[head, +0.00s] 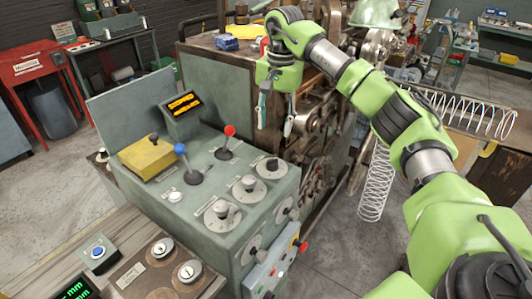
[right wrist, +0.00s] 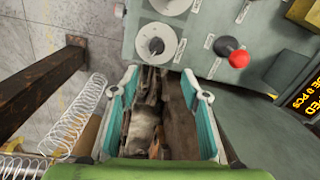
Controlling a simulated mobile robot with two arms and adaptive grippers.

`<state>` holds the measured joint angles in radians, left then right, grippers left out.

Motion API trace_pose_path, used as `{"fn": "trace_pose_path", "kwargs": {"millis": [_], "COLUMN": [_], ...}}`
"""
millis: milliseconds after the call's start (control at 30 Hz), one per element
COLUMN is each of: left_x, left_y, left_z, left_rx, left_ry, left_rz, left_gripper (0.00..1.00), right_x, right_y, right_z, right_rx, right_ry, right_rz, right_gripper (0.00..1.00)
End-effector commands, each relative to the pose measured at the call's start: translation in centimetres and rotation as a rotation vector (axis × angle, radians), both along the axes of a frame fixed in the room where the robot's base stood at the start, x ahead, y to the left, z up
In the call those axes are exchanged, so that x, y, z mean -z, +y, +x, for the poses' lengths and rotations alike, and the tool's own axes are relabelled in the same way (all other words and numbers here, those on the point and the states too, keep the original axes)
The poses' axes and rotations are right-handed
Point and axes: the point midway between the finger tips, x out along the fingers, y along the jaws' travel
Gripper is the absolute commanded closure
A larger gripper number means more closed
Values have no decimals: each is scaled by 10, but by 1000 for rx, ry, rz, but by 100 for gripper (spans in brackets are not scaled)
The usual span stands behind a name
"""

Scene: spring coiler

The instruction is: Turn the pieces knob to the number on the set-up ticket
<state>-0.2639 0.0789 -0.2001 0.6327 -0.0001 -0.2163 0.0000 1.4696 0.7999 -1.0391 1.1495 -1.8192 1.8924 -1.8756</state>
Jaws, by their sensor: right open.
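The grey-green control console has three round dial knobs on its top: a far one (head: 272,167), a middle one (head: 249,187) and a near one (head: 222,214). Their labels are too small to read, so I cannot tell which is the pieces knob. My right gripper (head: 276,118) is open and empty, pointing down above and beyond the console's far right edge. In the right wrist view its spread fingers (right wrist: 161,110) have a dial knob (right wrist: 157,44) just beyond them, apart from both. I cannot make out the set-up ticket. My left gripper is out of view.
A blue-topped lever (head: 180,149) and a red-topped lever (head: 230,131) stand on the console, near an amber display (head: 183,104). A yellow box (head: 147,157) sits at left. Machinery stands behind the gripper; a coiled spring (head: 376,185) hangs at right.

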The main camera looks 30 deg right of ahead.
Motion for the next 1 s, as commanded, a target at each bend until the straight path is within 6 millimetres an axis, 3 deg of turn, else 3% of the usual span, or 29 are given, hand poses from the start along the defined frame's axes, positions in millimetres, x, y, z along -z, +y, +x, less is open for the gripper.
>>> {"fn": "trace_pose_path", "kwargs": {"millis": [200,300,433,667,767,1000], "left_x": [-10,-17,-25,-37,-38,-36], "left_y": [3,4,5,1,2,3], "left_z": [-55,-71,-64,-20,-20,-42], "left_rx": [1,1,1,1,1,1], "left_ry": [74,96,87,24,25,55], "left_rz": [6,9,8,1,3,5], "left_gripper": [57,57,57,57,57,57], "right_x": [39,60,87,120,126,130], "right_y": [1,2,4,5,5,5], "right_z": [0,1,3,5,6,6], "right_rx": [0,0,1,0,0,0], "right_ry": [6,6,5,3,1,0], "right_rz": [2,1,3,3,3,2], "right_gripper": [58,58,58,58,58,58]}}
